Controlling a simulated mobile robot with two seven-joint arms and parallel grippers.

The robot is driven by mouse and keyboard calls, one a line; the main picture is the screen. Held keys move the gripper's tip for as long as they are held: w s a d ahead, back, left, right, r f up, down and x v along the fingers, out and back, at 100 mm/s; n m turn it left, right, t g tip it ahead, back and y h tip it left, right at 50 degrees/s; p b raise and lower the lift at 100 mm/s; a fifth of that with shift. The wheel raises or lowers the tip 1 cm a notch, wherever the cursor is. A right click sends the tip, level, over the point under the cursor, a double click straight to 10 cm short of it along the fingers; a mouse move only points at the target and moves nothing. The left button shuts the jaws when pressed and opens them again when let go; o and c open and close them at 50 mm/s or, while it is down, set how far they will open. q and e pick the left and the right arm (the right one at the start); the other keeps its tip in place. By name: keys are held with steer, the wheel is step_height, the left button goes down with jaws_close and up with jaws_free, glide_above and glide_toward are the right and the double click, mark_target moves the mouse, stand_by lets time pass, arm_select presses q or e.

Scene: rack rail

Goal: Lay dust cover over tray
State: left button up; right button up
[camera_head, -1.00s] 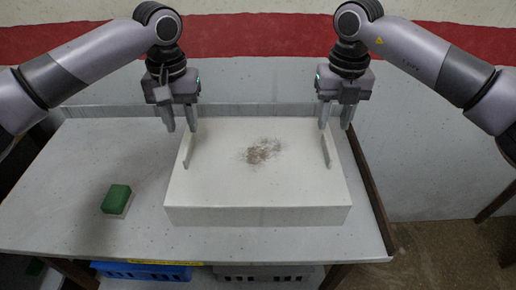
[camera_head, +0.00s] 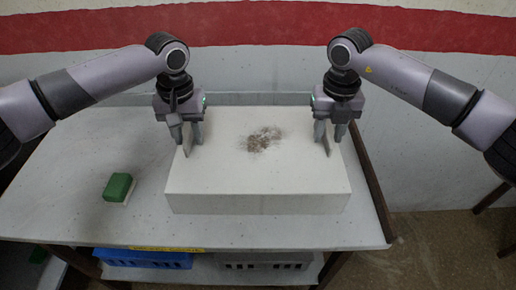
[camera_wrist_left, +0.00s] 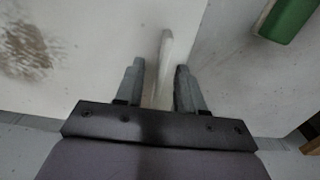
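A white box-shaped piece (camera_head: 230,183) sits on the table, with a brown dusty patch (camera_head: 262,139) on its top and a thin upright handle at each side. I cannot tell a separate cover and tray apart. My left gripper (camera_head: 187,138) is open, its fingers on either side of the left handle (camera_head: 187,152). In the left wrist view that handle (camera_wrist_left: 163,62) stands between the fingers with gaps showing. My right gripper (camera_head: 329,137) is open at the right handle (camera_head: 328,150), its fingers on either side of it.
A green block with a pale underside (camera_head: 118,187) lies on the table (camera_head: 75,215) left of the white piece. A blue crate (camera_head: 145,259) and a grey crate (camera_head: 265,261) are under the table. A wall stands close behind.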

arm_select(q)
jaws_close()
arm_select(e)
jaws_close()
arm_select(q)
steer(key=shift+r, duration=0.2)
arm_select(e)
steer(key=shift+r, duration=0.2)
